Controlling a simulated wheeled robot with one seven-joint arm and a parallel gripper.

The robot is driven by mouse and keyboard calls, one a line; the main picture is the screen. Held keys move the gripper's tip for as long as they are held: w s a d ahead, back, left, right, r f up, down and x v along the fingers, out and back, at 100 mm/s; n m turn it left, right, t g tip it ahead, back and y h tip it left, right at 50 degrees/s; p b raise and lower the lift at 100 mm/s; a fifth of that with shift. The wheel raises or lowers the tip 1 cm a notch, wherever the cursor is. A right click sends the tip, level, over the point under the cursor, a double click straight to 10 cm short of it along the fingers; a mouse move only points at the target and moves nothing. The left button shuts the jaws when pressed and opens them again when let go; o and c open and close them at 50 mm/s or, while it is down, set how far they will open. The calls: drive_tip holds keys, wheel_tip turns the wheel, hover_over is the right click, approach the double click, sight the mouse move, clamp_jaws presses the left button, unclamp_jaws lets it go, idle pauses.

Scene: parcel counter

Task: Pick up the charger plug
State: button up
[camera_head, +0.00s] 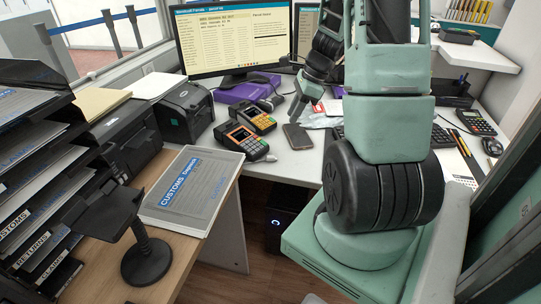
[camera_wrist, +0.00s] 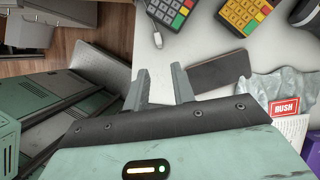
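I cannot clearly make out a charger plug. In the wrist view a small pale connector (camera_wrist: 157,40) on a thin cable lies on the white counter, beside a card terminal; I cannot tell whether it belongs to the plug. My gripper (camera_wrist: 160,78) is open, with nothing between its two grey fingers. The connector lies beyond the fingertips, apart from them. In the head view my gripper (camera_head: 301,105) is over the counter near the monitor, partly hidden by my arm. A dark phone (camera_wrist: 220,73) lies flat to the right of the fingers; it also shows in the head view (camera_head: 297,136).
Two card terminals (camera_head: 242,138) (camera_head: 256,120) stand left of the phone. A crumpled bag with a RUSH label (camera_wrist: 284,106) lies right of the phone. A monitor (camera_head: 233,40) stands behind on a purple box (camera_head: 240,92). A customs book (camera_head: 187,190) lies on the wooden desk.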

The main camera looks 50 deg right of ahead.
drive_tip(key=b, duration=0.1)
hover_over(271, 156)
drive_tip(key=s+d, duration=0.2)
wheel_tip(271, 156, down, 9)
drive_tip(key=shift+d+f, duration=0.1)
drive_tip(key=shift+b+x, duration=0.7)
drive_tip(key=shift+x, duration=2.25)
drive_tip(key=shift+s, duration=0.1)
drive_tip(key=shift+c, duration=0.3)
drive_tip(key=c, duration=0.5)
